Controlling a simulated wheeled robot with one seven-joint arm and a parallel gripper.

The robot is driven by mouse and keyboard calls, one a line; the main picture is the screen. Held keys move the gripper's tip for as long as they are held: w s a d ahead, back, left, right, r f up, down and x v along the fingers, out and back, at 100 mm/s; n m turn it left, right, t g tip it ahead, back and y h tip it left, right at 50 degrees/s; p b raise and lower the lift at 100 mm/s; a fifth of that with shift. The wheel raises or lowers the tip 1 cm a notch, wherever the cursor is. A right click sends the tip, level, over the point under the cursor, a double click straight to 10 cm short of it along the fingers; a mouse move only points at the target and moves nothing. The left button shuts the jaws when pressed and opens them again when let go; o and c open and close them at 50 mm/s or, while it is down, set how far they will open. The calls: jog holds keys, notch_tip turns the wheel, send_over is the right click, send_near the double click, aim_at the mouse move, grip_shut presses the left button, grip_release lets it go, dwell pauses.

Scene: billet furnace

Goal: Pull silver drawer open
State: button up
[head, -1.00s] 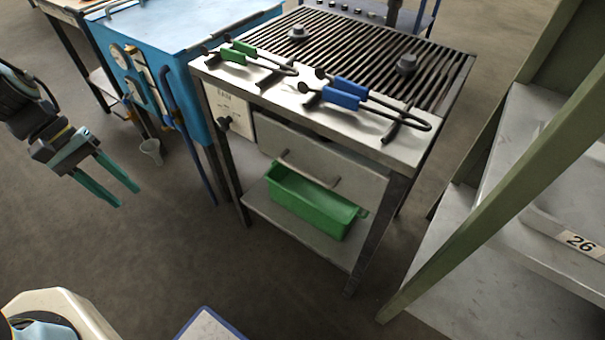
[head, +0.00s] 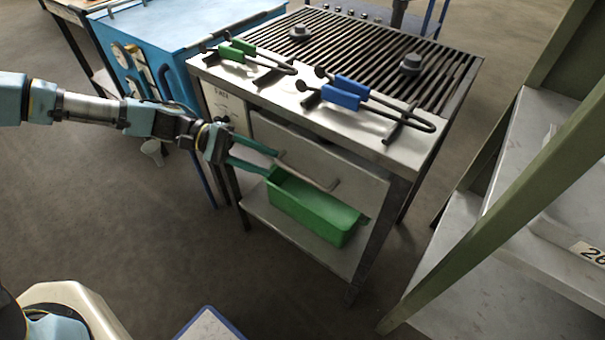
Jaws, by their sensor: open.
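The silver drawer (head: 345,165) is a flat grey front under the top of the grill bench, and it looks closed. Its bar handle (head: 310,174) runs across the front. My gripper (head: 274,162) is open, with its two teal fingers pointing right at the left end of the handle. The fingertips overlap the handle's left end in the picture; I cannot tell whether they touch it.
A green bin (head: 312,208) sits on the lower shelf below the drawer. Green-handled and blue-handled tongs (head: 345,92) lie on the bench top. A blue cabinet (head: 170,45) stands left, and a green-framed rack (head: 480,200) stands right.

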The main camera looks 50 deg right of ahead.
aim_at(293, 173)
jog(key=p+x, duration=0.1)
jog(key=x, duration=0.8)
jog(key=shift+p, duration=0.35)
grip_shut()
dwell(0.9)
